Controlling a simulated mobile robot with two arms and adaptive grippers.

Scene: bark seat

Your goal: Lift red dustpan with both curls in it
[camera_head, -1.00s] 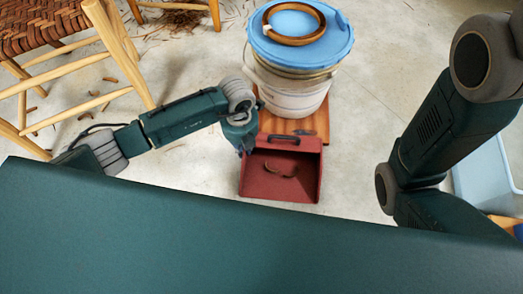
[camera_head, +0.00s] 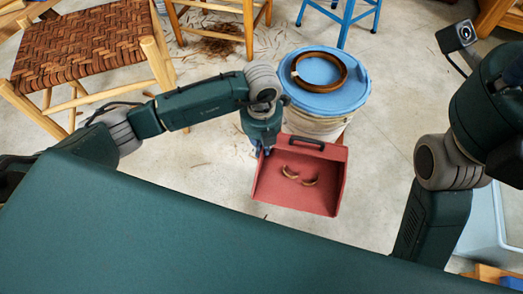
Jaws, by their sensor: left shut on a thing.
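The red dustpan (camera_head: 298,203) is in the middle of the head view, its black handle (camera_head: 307,142) at the far side. It appears raised off the floor and slightly tilted, overlapping the bucket's lower part. Two brown curls, a left one (camera_head: 289,173) and a right one (camera_head: 310,182), lie inside on the pan's floor. My left gripper (camera_head: 264,149) is at the pan's far left corner, shut on it; the fingertips are mostly hidden. My right arm shows at the right, but its gripper is out of view.
A bucket with a blue lid (camera_head: 324,104) and a wooden ring (camera_head: 320,71) stands behind the pan. A woven-seat chair (camera_head: 85,42) is at the far left. A pale blue bin (camera_head: 478,232) is at the lower right. Open floor lies right of the pan.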

